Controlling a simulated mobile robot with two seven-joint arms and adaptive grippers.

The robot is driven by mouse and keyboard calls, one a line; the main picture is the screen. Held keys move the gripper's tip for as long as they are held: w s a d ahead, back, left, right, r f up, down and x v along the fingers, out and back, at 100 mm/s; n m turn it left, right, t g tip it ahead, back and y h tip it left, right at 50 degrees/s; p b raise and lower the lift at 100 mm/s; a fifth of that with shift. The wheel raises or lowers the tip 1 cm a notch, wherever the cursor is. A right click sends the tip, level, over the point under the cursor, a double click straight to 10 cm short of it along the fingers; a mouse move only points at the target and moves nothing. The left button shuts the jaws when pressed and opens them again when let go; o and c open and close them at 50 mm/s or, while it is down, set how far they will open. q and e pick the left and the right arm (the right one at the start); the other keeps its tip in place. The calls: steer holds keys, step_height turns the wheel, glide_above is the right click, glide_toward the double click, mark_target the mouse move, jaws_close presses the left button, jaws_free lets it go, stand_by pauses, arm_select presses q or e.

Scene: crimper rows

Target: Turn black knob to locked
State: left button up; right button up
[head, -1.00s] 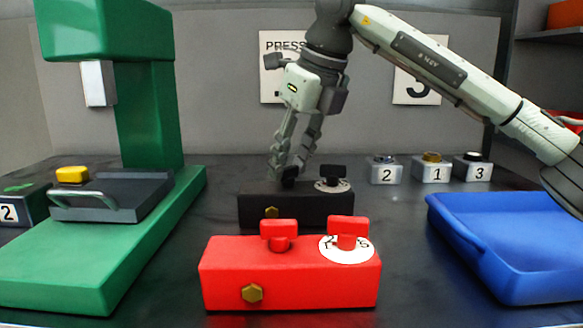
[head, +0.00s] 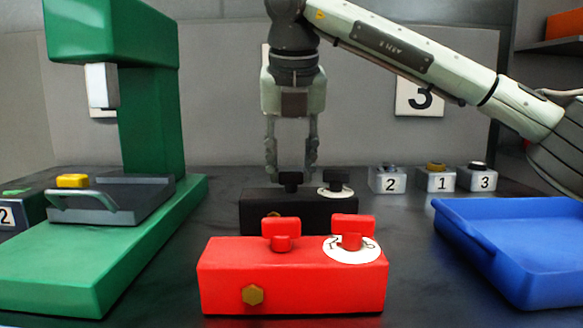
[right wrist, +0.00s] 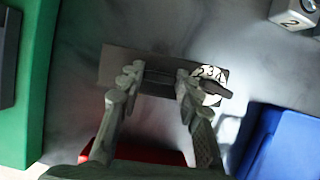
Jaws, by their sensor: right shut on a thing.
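The black box (head: 320,207) stands behind the red box. On its top are a plain black knob (head: 290,180) at the left and a second black knob (head: 335,187) over a white dial (head: 336,193) at the right. My right gripper (head: 291,168) points straight down and is shut on the left black knob, one finger on each side. In the right wrist view, the fingers (right wrist: 160,76) sit at both ends of the knob's bar. The numbered dial (right wrist: 208,78) shows just beside the right finger. Any locked mark is not readable. My left gripper is not in view.
The red box (head: 290,275) with two red knobs stands in front. A green press (head: 150,120) is at the left and a blue tray (head: 510,240) at the right. Small numbered blocks (head: 437,180) stand at the back right.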

stand_by(0.5)
steer(key=o, duration=1.2)
steer(key=shift+c, duration=0.2)
steer(key=v, duration=1.2)
